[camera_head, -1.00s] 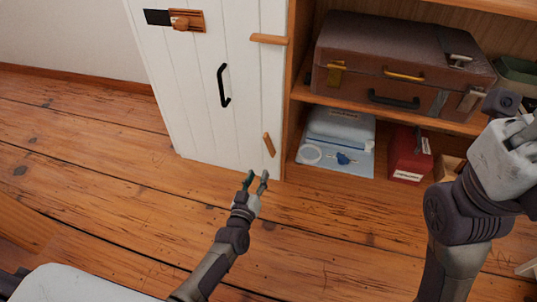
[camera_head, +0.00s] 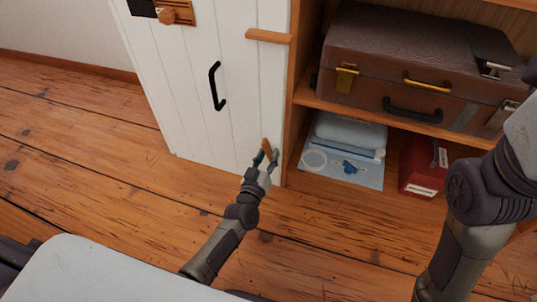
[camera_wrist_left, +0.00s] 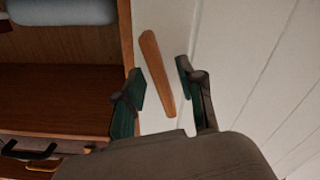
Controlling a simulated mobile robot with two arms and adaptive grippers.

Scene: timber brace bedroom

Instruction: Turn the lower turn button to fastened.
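The lower turn button (camera_head: 267,148) is a small wooden bar low on the right edge of the white door (camera_head: 180,90). It stands nearly upright, slightly tilted, and lies on the door side. In the left wrist view the button (camera_wrist_left: 157,70) shows between the two fingertips of my left gripper (camera_wrist_left: 160,85), with a gap on each side. My left gripper (camera_head: 265,157) is open, its fingers around the button's lower part. The upper turn button (camera_head: 269,36) lies across the door edge and the cabinet frame. My right gripper is outside the head view; only its arm shows.
A wooden latch (camera_head: 174,12) and a black handle (camera_head: 216,86) are on the door. The open shelves to the right hold a brown suitcase (camera_head: 395,65), a pale blue folded item (camera_head: 350,132) and a red box (camera_head: 422,165). The wooden floor (camera_head: 110,200) in front is clear.

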